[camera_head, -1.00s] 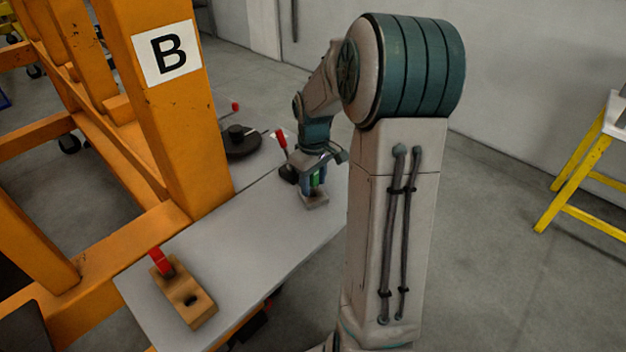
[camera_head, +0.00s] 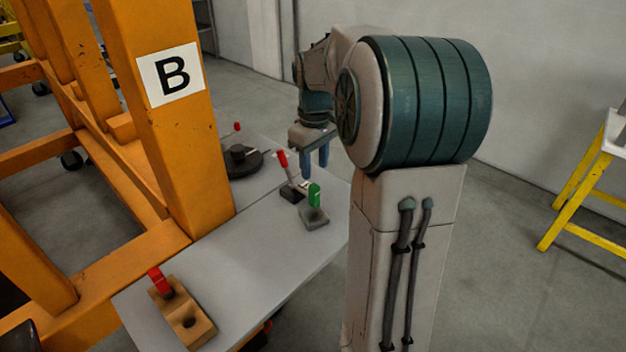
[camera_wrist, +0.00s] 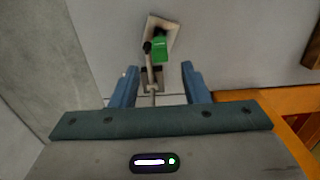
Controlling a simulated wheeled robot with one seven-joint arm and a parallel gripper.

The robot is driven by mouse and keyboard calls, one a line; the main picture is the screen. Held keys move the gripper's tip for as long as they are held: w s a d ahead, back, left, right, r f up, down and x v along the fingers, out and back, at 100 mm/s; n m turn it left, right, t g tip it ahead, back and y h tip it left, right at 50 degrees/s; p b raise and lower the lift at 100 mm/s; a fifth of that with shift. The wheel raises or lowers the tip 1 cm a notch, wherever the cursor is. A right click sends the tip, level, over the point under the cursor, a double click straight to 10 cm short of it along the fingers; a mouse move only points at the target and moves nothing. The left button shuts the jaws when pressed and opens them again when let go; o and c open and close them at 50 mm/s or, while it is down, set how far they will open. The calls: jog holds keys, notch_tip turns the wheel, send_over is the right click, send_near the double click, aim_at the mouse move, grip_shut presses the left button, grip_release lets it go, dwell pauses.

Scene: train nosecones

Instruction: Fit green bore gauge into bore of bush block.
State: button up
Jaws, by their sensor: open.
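The green bore gauge (camera_head: 314,195) stands upright in a small grey block (camera_head: 313,219) near the right end of the white table. How deep it sits is hidden. In the wrist view the green gauge (camera_wrist: 161,48) shows beyond the fingertips, over the pale block (camera_wrist: 172,28). A tan block (camera_head: 203,330) with an empty dark hole lies at the table's front left. Which of the two blocks is the bush block I cannot tell. My gripper (camera_head: 315,170) is open and empty, above and behind the gauge, apart from it. Its blue fingers (camera_wrist: 160,84) are spread in the wrist view.
A red-handled clamp (camera_head: 283,162) stands just left of the gauge, close to my gripper. Another red handle (camera_head: 159,281) is at the tan block. A dark round fixture (camera_head: 240,160) sits farther back. An orange frame (camera_head: 165,120) marked B borders the table's left. The table's middle is clear.

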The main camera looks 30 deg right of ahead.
jog(key=s+a+f+m+t, duration=0.1)
jog(key=s+a+m, duration=0.1)
jog(key=s+a, duration=0.5)
jog(key=s+a+f+m+t, duration=0.1)
jog(key=s+a+m+t, duration=0.1)
jog(key=s+a, duration=0.5)
jog(key=s, duration=0.5)
jog(key=shift+s, duration=0.1)
dwell(0.4)
